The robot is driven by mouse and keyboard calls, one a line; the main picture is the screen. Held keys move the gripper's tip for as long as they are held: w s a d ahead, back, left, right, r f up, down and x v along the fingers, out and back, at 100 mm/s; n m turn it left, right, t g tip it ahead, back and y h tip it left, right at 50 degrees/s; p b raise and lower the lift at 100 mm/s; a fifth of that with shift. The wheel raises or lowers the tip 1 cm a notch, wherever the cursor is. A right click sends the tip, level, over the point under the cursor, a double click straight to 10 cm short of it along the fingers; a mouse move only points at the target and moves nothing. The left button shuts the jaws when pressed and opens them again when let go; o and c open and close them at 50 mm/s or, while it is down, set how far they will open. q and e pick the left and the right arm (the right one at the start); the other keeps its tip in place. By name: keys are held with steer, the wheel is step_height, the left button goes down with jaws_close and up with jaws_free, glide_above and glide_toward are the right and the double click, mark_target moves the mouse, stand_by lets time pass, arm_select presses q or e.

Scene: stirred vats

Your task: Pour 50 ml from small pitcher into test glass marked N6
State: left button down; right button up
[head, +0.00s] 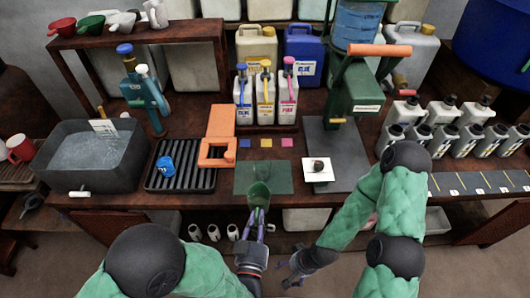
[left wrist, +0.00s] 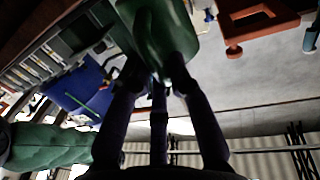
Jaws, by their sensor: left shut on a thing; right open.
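A small green pitcher (head: 259,194) is at the front edge of the bench, over the dark green mat (head: 280,177). My left gripper (head: 257,215) is shut on it from the front. In the left wrist view the green pitcher (left wrist: 165,35) is between my fingertips, partly cut off at the top. Its contents are not visible. My right gripper (head: 291,268) is open and empty, low in front of the bench. I cannot make out a test glass marked N6 in either view.
A blue cup (head: 165,165) stands on the black rack (head: 181,181). An orange frame (head: 217,152) and a white card (head: 318,173) with a small brown object flank the mat. Marked jugs (head: 266,98) stand behind. Several dark-capped bottles (head: 441,110) stand at right. A water basin (head: 90,155) is at left.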

mark_target(260, 186)
arm_select(q)
steer(key=shift+w, duration=0.3)
steer(key=shift+r, duration=0.15)
steer(key=shift+d+r+p, duration=0.1)
steer(key=shift+r+p, duration=0.05)
steer(key=shift+p, duration=0.3)
steer(key=w+r+g+y+p, duration=0.1)
steer(key=w+r+g+p, duration=0.6)
steer(key=p, duration=1.3)
steer(key=shift+w+d+r+g+p, duration=0.4)
steer(key=shift+w+r, duration=0.3)
steer(key=shift+w, duration=0.1)
